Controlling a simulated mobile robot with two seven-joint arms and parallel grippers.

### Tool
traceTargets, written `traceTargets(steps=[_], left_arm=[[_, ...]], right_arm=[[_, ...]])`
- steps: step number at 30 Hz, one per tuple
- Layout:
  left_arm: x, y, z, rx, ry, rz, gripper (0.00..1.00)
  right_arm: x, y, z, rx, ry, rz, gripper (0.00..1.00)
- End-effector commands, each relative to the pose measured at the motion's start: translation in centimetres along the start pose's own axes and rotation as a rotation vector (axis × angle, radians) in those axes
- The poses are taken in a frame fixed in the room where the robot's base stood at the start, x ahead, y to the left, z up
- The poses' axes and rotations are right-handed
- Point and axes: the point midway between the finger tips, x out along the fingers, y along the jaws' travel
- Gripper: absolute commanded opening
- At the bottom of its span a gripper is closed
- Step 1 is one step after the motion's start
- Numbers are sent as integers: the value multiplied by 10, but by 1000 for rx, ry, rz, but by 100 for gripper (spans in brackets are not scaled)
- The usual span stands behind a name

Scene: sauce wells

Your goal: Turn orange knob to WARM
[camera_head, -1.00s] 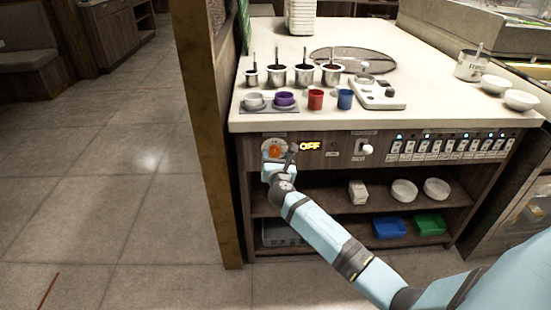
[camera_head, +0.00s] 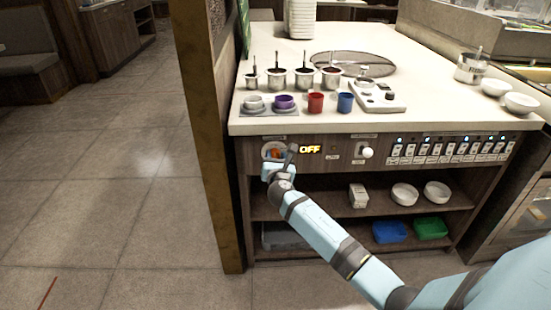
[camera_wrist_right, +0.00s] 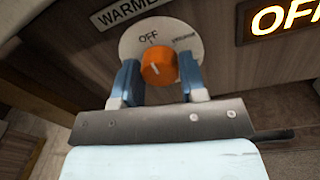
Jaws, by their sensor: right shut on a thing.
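The orange knob (camera_wrist_right: 159,67) sits on a round white dial plate (camera_wrist_right: 130,44) on the counter's front panel. The plate reads OFF at the top, with another word to its right, and a WARMER label above. The knob's white pointer line shows on its face. In the right wrist view my right gripper (camera_wrist_right: 160,78) has one finger on each side of the knob, shut on it. In the head view the same gripper (camera_head: 278,165) partly covers the knob (camera_head: 273,153). A lit display (camera_head: 310,149) beside it reads OFF. My left gripper is not in view.
A white knob (camera_head: 367,152) and a row of switches (camera_head: 450,147) are further right on the panel. Cups, sauce wells and bowls stand on the counter (camera_head: 430,119). A shelf (camera_head: 330,204) lies below, and a post (camera_head: 206,140) stands close at left.

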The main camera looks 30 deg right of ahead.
Motion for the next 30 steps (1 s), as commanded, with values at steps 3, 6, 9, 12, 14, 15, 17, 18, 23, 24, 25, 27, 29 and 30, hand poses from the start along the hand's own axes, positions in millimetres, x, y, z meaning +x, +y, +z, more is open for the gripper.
traceTargets(steps=[3, 6, 9, 12, 14, 15, 17, 18, 23, 24, 25, 27, 29, 30], left_arm=[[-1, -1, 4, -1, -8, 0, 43], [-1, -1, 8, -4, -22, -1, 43], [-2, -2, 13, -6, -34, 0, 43], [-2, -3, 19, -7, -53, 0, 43], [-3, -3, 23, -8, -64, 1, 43], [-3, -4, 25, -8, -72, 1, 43], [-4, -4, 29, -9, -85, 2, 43], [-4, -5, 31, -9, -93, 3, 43], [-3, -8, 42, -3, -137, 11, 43], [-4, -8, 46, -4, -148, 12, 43], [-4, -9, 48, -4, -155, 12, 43], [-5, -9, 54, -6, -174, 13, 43], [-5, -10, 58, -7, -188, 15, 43], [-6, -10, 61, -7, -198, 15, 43]], right_arm=[[0, 0, -1, 41, -2, 1, 15], [0, 0, -2, 97, -5, 1, 15], [0, -1, -3, 170, -9, 1, 15], [0, -1, -3, 258, -14, 2, 15], [0, -1, -4, 314, -17, 3, 15], [-1, -1, -4, 353, -18, 4, 15], [-1, -1, -4, 411, -22, 5, 15], [0, -1, -4, 449, -24, 5, 15], [0, -1, -5, 600, -31, 6, 15], [0, -2, -5, 636, -33, 6, 15], [0, -2, -5, 663, -35, 6, 15], [0, -1, -5, 721, -38, 8, 15], [0, -1, -5, 769, -41, 9, 15], [0, -1, -4, 799, -42, 9, 15]])
